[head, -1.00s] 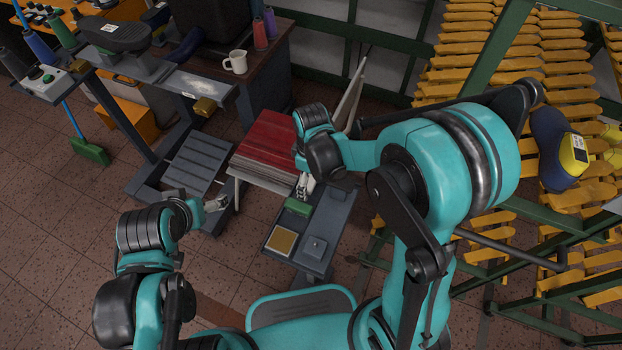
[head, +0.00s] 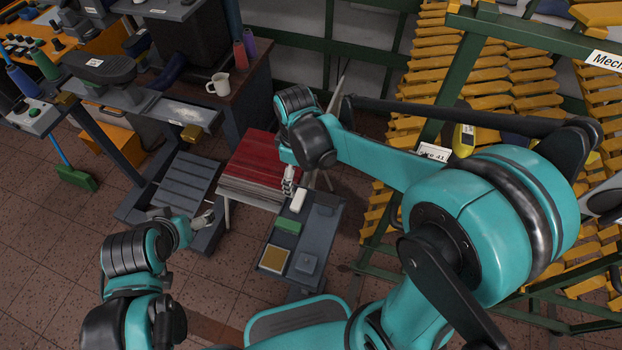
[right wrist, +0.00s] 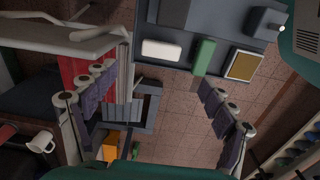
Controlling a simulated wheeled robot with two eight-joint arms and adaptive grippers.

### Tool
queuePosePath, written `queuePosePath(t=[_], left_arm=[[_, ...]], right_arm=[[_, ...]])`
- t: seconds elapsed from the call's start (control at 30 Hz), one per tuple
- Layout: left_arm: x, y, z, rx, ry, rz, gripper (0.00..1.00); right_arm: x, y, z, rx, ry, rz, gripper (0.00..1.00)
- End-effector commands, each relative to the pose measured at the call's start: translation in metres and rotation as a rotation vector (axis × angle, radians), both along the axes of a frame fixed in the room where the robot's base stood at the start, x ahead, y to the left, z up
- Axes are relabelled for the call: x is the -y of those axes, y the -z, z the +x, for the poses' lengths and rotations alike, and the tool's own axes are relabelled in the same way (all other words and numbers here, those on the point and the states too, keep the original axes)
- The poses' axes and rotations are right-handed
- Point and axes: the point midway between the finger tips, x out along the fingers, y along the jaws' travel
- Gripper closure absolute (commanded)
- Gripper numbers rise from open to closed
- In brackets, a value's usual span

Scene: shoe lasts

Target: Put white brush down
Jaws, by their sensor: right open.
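The white brush (head: 298,199) lies on the far end of a narrow dark grey stand (head: 269,243), beyond a green block (head: 288,226). In the right wrist view the white brush (right wrist: 161,49) lies flat, apart from the fingers and beside the green block (right wrist: 204,57). My right gripper (head: 288,185) is just past the brush, by the red stack. Its fingers (right wrist: 156,79) are spread wide with nothing between them. My left gripper (head: 206,218) hangs at the left, over the grey shelf's edge; its fingers are too small to read.
A yellow-topped pad (head: 274,260) and a small grey block (head: 309,263) share the stand. A red stack of sheets (head: 262,162) stands behind. A white mug (head: 218,84) is on the brown table. Racks of yellow shoe lasts (head: 450,80) stand at the right.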

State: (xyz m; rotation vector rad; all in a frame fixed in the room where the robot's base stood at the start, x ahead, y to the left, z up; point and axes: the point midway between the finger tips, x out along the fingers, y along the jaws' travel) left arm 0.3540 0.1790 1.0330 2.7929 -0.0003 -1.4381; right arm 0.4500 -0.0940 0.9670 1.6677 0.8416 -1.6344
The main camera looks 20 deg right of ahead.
Motion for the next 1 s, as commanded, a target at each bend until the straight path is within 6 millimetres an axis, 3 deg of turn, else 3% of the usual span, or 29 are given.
queuePosePath(t=[0.4, 0.7, 1.0], left_arm=[[0.000, 0.000, 0.000, 0.000, 0.000, 0.000, 0.16], [0.000, 0.000, 0.000, 0.000, 0.000, 0.000, 0.16], [0.000, 0.000, 0.000, 0.000, 0.000, 0.000, 0.16]], right_arm=[[0.055, -0.057, -0.059, 0.332, 0.545, 0.130, 0.16], [0.080, -0.066, -0.092, 0.522, 0.861, 0.268, 0.16], [0.084, -0.066, -0.096, 0.555, 0.916, 0.299, 0.16]])
